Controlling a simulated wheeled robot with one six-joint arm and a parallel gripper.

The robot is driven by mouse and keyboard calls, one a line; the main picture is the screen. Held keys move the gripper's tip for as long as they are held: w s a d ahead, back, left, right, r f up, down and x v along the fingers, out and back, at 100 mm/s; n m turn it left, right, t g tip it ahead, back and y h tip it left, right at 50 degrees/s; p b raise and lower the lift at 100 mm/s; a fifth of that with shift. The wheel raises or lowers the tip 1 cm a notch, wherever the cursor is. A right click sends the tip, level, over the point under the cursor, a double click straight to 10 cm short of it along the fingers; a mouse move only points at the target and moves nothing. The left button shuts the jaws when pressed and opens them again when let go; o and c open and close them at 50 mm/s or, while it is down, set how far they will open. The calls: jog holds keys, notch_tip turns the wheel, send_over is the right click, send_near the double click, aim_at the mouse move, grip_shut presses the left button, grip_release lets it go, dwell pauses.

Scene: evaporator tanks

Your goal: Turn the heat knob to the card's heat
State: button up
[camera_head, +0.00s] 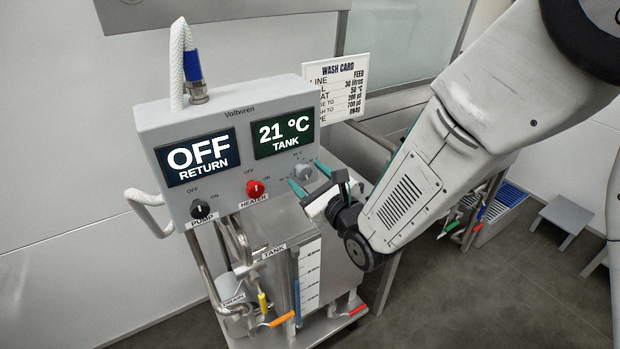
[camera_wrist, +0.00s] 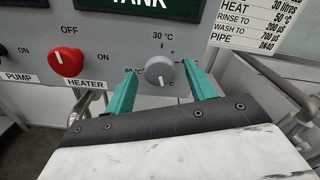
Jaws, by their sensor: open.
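The grey heat knob (camera_head: 303,171) is on the control box front, below the display (camera_head: 284,133) reading 21 °C TANK. In the wrist view the knob (camera_wrist: 160,70) has "30 °C" printed above it and another temperature, hard to read, at its left. A pale mark shows low on its face. My gripper (camera_head: 306,177) is open, with one teal finger on each side of the knob; the wrist view shows the gripper (camera_wrist: 160,78) around it, contact unclear. The wash card (camera_head: 338,88) stands behind at right; in the wrist view the card (camera_wrist: 266,22) reads HEAT 50 °C.
The red heater knob (camera_head: 255,188) is close to my left finger; the black pump knob (camera_head: 199,208) is farther left. The left display (camera_head: 198,157) reads OFF RETURN. Below are the steel tank (camera_head: 272,272), pipes and coloured valve handles. A grey stool (camera_head: 563,219) stands at right.

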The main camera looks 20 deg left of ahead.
jog(key=v, duration=0.8)
jog(key=shift+w, duration=0.1)
